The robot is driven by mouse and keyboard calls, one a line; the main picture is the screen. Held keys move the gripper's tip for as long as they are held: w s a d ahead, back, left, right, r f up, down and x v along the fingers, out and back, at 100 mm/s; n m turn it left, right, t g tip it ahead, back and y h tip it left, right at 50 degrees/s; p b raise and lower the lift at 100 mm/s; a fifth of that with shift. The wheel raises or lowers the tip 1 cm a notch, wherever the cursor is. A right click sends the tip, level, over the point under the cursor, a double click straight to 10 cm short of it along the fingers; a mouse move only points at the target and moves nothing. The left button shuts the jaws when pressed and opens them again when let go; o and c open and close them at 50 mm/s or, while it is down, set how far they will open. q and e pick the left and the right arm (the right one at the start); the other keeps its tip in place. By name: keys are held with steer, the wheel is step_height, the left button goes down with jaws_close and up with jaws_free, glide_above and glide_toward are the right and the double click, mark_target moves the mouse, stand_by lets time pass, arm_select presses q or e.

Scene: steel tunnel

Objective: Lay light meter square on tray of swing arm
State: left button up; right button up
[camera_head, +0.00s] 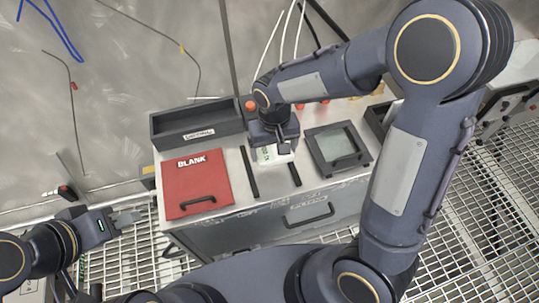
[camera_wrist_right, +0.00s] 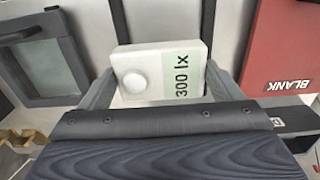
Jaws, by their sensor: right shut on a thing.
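The light meter (camera_wrist_right: 150,72) is a white box with a round white dome and a green label reading "300 lx". My right gripper (camera_wrist_right: 162,82) is shut on it, one finger at each side. In the head view the meter (camera_head: 272,156) shows below my right gripper (camera_head: 273,142), over the cabinet top between two black bars; I cannot tell whether it touches the surface. My left gripper (camera_head: 128,216) is empty, left of the cabinet, and its finger gap is unclear. I cannot make out with certainty which part is the swing arm's tray.
The grey cabinet (camera_head: 228,190) carries a red "BLANK" panel (camera_head: 197,178) with a black handle, a dark open box (camera_head: 197,125) behind it, and a black-framed glass panel (camera_head: 338,147) at right. The black bars (camera_head: 249,172) flank the meter. Metal grating lies around the cabinet.

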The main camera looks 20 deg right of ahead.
mark_target(270, 157)
steer(key=shift+w+a+f, duration=0.3)
steer(key=shift+a+f, duration=0.05)
steer(key=shift+f, duration=0.15)
steer(key=shift+w+a+f, duration=0.1)
steer(key=shift+w+f, duration=0.05)
steer(key=shift+f, duration=1.6)
steer(key=shift+f+b, duration=0.1)
steer(key=shift+b, duration=0.2)
steer(key=shift+f+b, duration=0.45)
steer(key=shift+f, duration=0.1)
steer(key=o, duration=1)
steer(key=shift+c, duration=0.2)
